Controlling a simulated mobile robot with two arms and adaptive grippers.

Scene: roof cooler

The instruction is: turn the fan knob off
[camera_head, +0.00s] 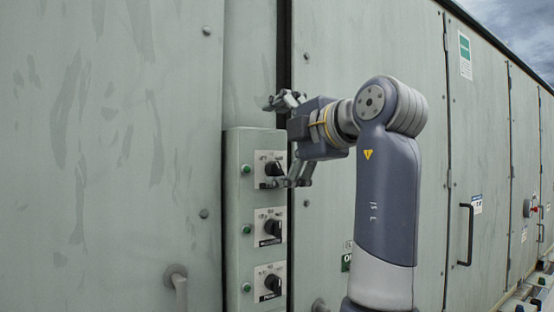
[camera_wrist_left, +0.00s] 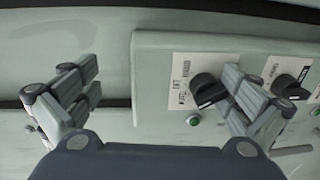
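A grey-green control box (camera_head: 238,215) carries three black rotary knobs on white label plates: a top knob (camera_head: 272,168), a middle knob (camera_head: 271,228) and a bottom knob (camera_head: 272,284). The labels are too small to tell which is the fan knob. My left gripper (camera_head: 284,140) is open in front of the box's upper end, one finger above the box and the lower finger by the top knob. In the left wrist view the top knob (camera_wrist_left: 205,90) lies between the spread fingers, close to the right-hand finger, which partly overlaps it. Contact cannot be told. My right gripper is not in view.
Green lamps (camera_head: 246,170) sit beside the knobs. Large weathered cabinet panels (camera_head: 120,120) stand around the box, with a door handle (camera_head: 178,285) at lower left and a black handle (camera_head: 467,235) at right. A dark vertical gap (camera_head: 284,50) runs above the box.

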